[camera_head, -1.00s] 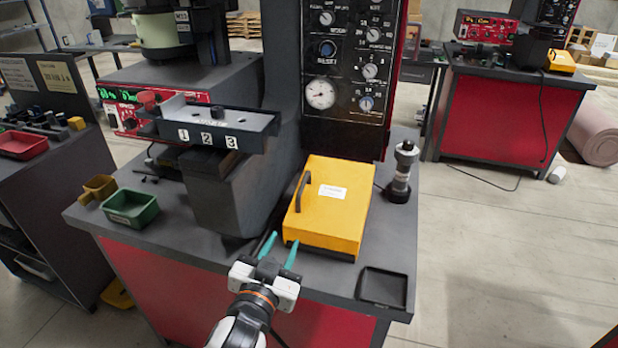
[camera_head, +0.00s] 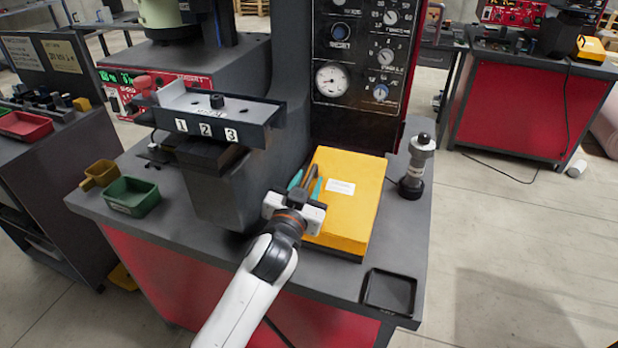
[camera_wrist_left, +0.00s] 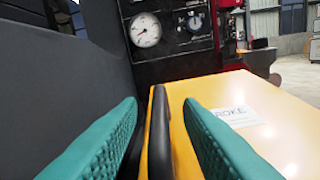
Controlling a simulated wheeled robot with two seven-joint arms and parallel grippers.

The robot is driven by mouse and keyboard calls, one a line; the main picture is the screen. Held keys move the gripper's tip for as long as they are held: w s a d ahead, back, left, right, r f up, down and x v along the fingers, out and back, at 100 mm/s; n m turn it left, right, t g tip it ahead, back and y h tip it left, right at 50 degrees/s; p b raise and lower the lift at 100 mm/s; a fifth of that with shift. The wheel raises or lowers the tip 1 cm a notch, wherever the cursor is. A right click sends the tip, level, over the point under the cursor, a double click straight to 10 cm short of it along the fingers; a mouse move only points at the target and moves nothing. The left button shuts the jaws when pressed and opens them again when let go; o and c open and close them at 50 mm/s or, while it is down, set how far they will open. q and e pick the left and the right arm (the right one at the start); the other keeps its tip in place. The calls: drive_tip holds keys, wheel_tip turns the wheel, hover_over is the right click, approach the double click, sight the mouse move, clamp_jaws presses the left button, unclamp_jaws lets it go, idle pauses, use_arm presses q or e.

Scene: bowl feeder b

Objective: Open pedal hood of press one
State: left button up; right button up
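The yellow pedal hood (camera_head: 355,205) of press one sits closed on the grey bench at the foot of the press column. Its white label and yellow top also show in the left wrist view (camera_wrist_left: 270,110). A dark bar handle (camera_wrist_left: 160,130) runs along the hood's left side. My left gripper (camera_head: 306,181) is at that handle with its teal fingers open. In the left wrist view the handle stands between the two fingers, with a gap on each side. The arm covers the hood's front left corner in the head view. My right gripper is not in view.
The press column with gauge panel (camera_head: 360,60) rises behind the hood. The numbered bracket (camera_head: 208,125) overhangs on the left. A black cylindrical device (camera_head: 415,170) stands right of the hood, a black tray (camera_head: 388,291) at the front right corner. A green bin (camera_head: 131,197) sits at left.

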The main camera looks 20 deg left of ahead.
use_arm(q)
drive_tip(key=shift+w, duration=0.7)
clamp_jaws()
drive_tip(key=shift+w+r, duration=0.1)
